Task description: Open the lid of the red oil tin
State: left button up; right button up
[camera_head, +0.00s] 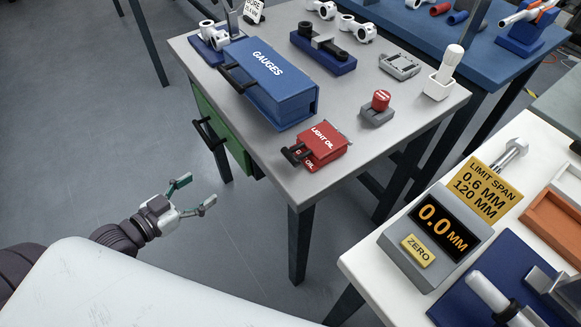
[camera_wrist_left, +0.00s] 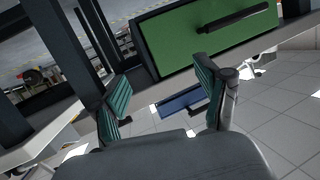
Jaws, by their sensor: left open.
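The red oil tin (camera_head: 319,146) sits near the front edge of the grey table, marked "LIGHT OIL". Its lid looks closed, with a black handle (camera_head: 296,153) on the side facing the front edge. My left gripper (camera_head: 194,194) is open and empty in the head view, low and to the left of the table, well apart from the tin. In the left wrist view its two green-padded fingers (camera_wrist_left: 163,98) stand apart with nothing between them. The tin does not show in the left wrist view. My right gripper is not in view.
A blue GAUGES box (camera_head: 270,85) stands behind the tin on the grey table (camera_head: 350,185). A green drawer front (camera_head: 217,125) with a black handle sits under the tabletop. A red-knobbed grey block (camera_head: 378,110) is right of the tin. A white bench (camera_head: 365,262) holds a display.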

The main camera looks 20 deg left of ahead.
pick_arm(q)
jog(key=s+d+r+m+h+b, duration=0.25)
jog(key=d+r+h, duration=0.35)
jog(key=d+r, duration=0.55)
send_near(288, 156)
jog(key=shift+x, duration=1.05)
jog(key=x, duration=0.7)
jog(key=shift+w+d, duration=0.45)
jog(key=shift+w, duration=0.1)
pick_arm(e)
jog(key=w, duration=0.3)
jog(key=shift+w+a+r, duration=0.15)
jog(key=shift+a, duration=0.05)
pick_arm(q)
grip_shut()
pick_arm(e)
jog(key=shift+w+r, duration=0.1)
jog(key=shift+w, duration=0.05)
